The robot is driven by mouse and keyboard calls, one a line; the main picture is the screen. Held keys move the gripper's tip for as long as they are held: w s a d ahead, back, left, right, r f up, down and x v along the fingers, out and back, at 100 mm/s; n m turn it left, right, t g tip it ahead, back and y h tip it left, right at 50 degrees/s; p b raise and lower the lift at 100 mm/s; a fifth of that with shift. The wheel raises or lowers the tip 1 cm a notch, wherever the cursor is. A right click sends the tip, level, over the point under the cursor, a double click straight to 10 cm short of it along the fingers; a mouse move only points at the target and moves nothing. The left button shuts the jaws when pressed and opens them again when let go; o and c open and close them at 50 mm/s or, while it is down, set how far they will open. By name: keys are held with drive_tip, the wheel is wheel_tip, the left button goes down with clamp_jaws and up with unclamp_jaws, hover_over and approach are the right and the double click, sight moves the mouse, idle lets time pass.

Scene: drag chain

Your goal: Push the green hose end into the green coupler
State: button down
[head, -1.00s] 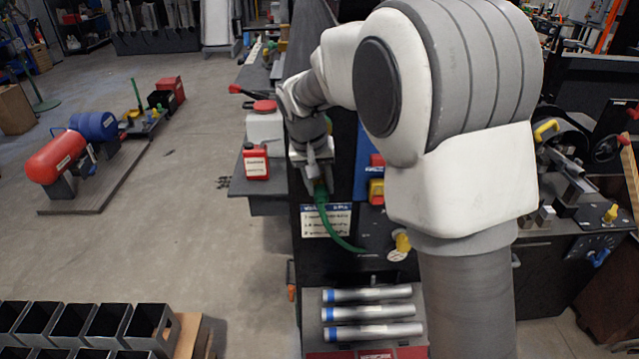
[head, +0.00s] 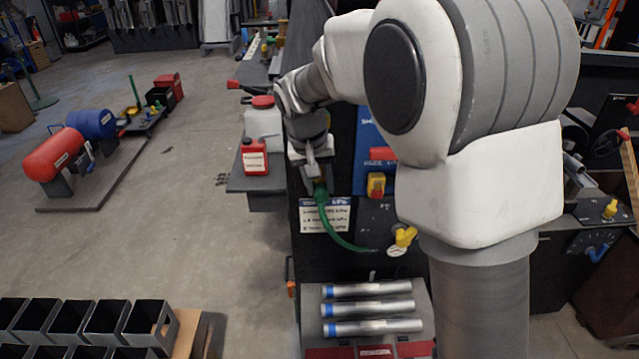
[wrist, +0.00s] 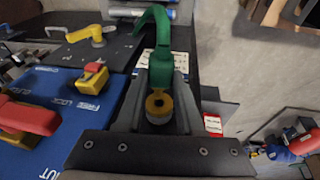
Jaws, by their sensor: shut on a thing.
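My gripper (head: 314,178) is shut on the end of the green hose, in front of the dark panel in the head view. In the wrist view the green hose end (wrist: 160,68) sits between the grey fingers, with its round brass tip (wrist: 158,104) facing the camera. The green hose (head: 335,228) curves down and right from my gripper to the panel near a yellow valve handle. I cannot make out the green coupler in either view, so the gap to it cannot be told.
A blue panel (wrist: 62,107) with a red handle (wrist: 28,116) and a red-yellow knob (wrist: 93,77) lies beside my gripper. A yellow valve handle (head: 404,236) and a tray of silver tubes (head: 372,308) are below. A red bottle (head: 255,158) stands left.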

sight(321, 200)
drive_tip(key=shift+s+b, duration=1)
drive_tip(key=shift+s, duration=1.5)
drive_tip(key=c, duration=1.2)
unclamp_jaws()
drive_tip(key=shift+c, duration=0.2)
clamp_jaws()
wheel_tip(321, 200, up, 13)
drive_tip(key=y+p, duration=0.1)
drive_tip(key=p, duration=0.9)
drive_tip(key=shift+w+d+n+y, duration=0.2)
drive_tip(key=shift+n+y, duration=0.1)
drive_tip(key=shift+y, duration=0.1)
